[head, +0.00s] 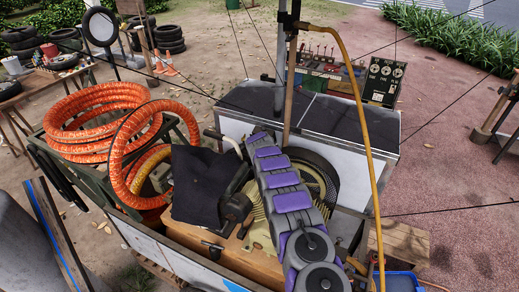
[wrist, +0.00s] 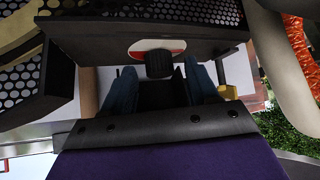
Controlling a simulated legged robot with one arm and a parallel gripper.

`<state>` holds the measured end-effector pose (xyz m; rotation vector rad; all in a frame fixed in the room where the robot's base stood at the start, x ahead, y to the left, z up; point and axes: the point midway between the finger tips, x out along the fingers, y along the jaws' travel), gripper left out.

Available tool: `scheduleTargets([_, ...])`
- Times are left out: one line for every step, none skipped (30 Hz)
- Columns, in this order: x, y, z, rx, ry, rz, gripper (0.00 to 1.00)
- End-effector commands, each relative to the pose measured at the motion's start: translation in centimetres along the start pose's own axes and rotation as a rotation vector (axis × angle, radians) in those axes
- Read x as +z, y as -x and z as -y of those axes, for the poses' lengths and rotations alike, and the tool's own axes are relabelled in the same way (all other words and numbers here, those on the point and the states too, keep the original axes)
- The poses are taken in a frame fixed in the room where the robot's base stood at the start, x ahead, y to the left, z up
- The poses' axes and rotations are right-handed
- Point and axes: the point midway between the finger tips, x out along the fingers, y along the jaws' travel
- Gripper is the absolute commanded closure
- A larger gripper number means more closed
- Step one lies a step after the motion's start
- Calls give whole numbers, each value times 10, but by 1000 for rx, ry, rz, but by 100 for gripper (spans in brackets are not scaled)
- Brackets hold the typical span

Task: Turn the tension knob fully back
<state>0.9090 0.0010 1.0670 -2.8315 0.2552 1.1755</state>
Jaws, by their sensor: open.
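In the wrist view a black ribbed knob (wrist: 159,63) stands out from a dark panel (wrist: 100,35), in front of a round red-and-white dial (wrist: 150,46). I take it to be the tension knob; no label is readable. My gripper (wrist: 161,75) has its two blue fingers open, one on each side of the knob in the picture, with a gap on both sides. I cannot tell how far the fingertips reach past the knob. In the head view my grey and purple arm reaches over the cart, and the gripper and knob cannot be made out.
Perforated dark guards (wrist: 15,78) flank the panel in the wrist view. In the head view orange hose coils (head: 90,120) lie on the left of the cart. A yellow hose (head: 358,100) hangs to the right of my arm. A wheel (head: 325,175) and a dark cloth (head: 200,185) are close by.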

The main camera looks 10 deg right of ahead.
Motion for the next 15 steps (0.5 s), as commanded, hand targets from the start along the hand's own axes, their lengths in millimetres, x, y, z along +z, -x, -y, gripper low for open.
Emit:
scheduleTargets([-1, -2, 0, 0, -2, -2, 41])
scheduleTargets([-2, -3, 0, 0, -2, -3, 41])
scheduleTargets([-2, -4, -1, 0, -2, -3, 41])
scheduleTargets([-1, -5, -1, 0, -2, -2, 41])
scheduleTargets([-1, -6, -1, 0, -2, -1, 41])
scheduleTargets([0, -7, -1, 0, -2, 0, 41])
scheduleTargets([0, -7, -1, -1, -2, 0, 41])
scheduleTargets([0, -8, 0, -1, -2, 1, 41])
scheduleTargets([1, -8, 0, -1, -2, 1, 41])
scheduleTargets([1, -9, 0, -2, -2, 2, 41])
scheduleTargets([1, -9, 0, -2, -2, 1, 41])
scheduleTargets([1, -9, 0, -2, -2, 1, 41])
scheduleTargets([1, -9, 0, -2, -2, 1, 41])
scheduleTargets([1, -9, 0, -2, -2, 1, 41])
scheduleTargets([1, -9, 0, -2, -2, 1, 41])
